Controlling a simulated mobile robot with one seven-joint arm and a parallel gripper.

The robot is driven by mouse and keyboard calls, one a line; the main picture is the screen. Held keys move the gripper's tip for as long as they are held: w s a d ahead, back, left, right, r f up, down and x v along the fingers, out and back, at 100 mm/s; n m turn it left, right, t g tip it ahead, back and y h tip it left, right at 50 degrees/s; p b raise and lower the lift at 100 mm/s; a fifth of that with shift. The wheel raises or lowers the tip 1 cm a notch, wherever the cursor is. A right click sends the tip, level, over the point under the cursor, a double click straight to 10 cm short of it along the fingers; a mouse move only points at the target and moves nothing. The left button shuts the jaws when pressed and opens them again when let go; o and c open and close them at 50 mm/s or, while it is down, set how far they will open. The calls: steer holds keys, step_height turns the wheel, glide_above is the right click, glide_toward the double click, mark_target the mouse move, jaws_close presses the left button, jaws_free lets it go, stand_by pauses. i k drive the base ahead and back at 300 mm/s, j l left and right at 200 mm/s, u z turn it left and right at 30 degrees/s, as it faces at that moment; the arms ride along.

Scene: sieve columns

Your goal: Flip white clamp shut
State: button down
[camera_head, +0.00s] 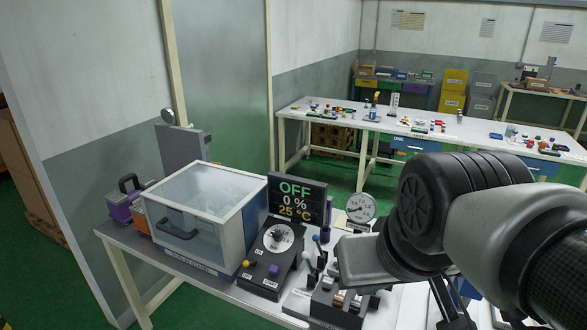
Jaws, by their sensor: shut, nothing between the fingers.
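My gripper (368,262) is at the right of the near bench, low over a dark block with several levers. It is shut with nothing in it; its fingertips cannot be made out clearly. Small upright levers (311,262) stand just left of my gripper, one with a blue knob. I cannot tell for sure which of these parts is the white clamp, or whether it is open. My forearm and black wrist cover the right part of the bench.
A clear-lidded box (205,195) stands on the near bench (118,240). Beside it are a display reading OFF (297,200), a black dial unit (272,258) and a round gauge (361,207). A long white table (335,112) with small items stands behind, across green floor.

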mark_target(306, 255)
steer(key=i+j+u, duration=0.1)
steer(key=j+u, duration=0.3)
steer(key=i+j+u, duration=0.15)
steer(key=u, duration=0.3)
steer(key=i+l+u, duration=0.1)
steer(key=i+u, duration=0.15)
